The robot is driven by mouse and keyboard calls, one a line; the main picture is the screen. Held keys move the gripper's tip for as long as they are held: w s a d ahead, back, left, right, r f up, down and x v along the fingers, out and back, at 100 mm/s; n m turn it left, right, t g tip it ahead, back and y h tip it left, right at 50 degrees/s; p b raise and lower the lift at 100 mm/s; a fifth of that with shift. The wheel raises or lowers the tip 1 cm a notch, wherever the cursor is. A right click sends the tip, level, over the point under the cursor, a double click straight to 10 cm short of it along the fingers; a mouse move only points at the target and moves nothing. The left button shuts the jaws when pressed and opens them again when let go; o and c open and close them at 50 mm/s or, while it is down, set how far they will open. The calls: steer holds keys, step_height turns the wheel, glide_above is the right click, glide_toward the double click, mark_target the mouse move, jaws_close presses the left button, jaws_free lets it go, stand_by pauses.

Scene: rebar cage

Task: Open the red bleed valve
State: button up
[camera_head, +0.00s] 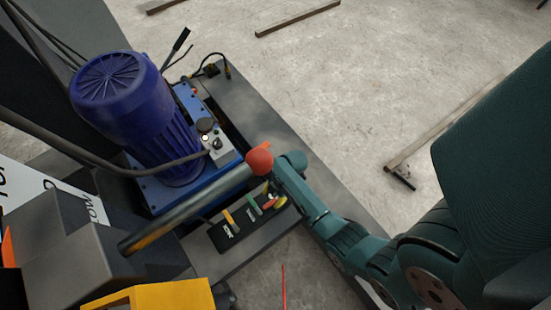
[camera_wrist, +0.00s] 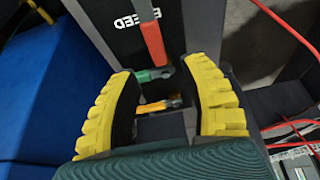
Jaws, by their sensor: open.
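The red bleed valve handle (camera_wrist: 152,42) shows at the top of the wrist view, beside a black plate lettered BLEED (camera_wrist: 145,18). It also shows in the head view (camera_head: 269,204) on the black valve panel (camera_head: 228,238). My gripper (camera_wrist: 165,80) is open, its two yellow ribbed fingers spread apart. The red handle's lower end lies just beyond the gap between the fingertips; I cannot tell whether they touch. A green piece (camera_wrist: 153,75) and a yellow-orange piece (camera_wrist: 160,105) show between the fingers. In the head view my gripper is over the panel's right end, partly hidden by the arm.
A blue motor (camera_head: 125,105) stands on a blue tank behind the panel. A grey bar with a red ball (camera_head: 259,161) crosses close to my wrist. Green (camera_head: 253,205) and orange (camera_head: 231,221) handles stand left of the red one. Red cables (camera_wrist: 290,28) run at right.

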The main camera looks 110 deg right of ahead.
steer(key=v, duration=0.6)
steer(key=shift+r, duration=0.25)
